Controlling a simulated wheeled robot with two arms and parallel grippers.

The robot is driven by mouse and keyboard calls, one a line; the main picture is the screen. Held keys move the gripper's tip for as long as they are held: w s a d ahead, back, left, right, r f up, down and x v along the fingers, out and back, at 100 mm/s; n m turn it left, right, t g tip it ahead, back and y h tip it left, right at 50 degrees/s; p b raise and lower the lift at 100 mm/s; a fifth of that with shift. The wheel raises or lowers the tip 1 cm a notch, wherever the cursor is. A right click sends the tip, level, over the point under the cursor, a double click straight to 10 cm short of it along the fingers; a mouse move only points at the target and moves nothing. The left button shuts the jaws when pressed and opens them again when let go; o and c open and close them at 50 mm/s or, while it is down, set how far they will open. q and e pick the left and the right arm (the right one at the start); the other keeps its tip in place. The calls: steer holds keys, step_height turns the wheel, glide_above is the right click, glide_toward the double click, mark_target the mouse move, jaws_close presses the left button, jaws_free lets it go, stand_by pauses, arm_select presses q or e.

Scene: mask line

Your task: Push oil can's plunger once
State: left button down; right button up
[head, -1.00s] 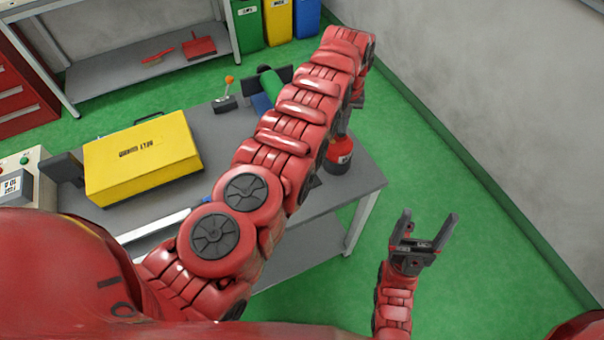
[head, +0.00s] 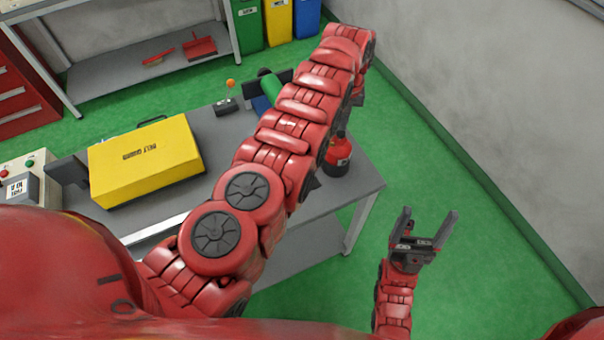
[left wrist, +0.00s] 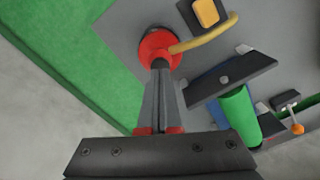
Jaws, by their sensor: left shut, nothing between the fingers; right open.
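The red oil can (head: 337,157) stands upright near the right end of the grey table, partly hidden behind my left arm. In the left wrist view its round red body (left wrist: 160,48) and curved yellow spout (left wrist: 205,36) show from above. My left gripper (left wrist: 160,64) is shut and empty, its fingertips over the middle of the can's top. The plunger is hidden under the fingertips, and I cannot tell whether they touch it. My right gripper (head: 423,235) is open and empty, off the table over the green floor.
A yellow case (head: 146,162) lies on the table (head: 310,205) at left. A green cylinder (head: 271,88), a dark plate beside it and a small lever box with an orange knob (head: 228,95) stand at the back. A wall rises at right.

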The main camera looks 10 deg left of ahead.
stand_by(0.3)
arm_select(q)
step_height(320, 180, up, 5)
steer(key=p, duration=0.3)
steer(key=shift+f, duration=0.15)
steer(key=shift+r+p, duration=0.35)
steer(key=shift+r, duration=0.3)
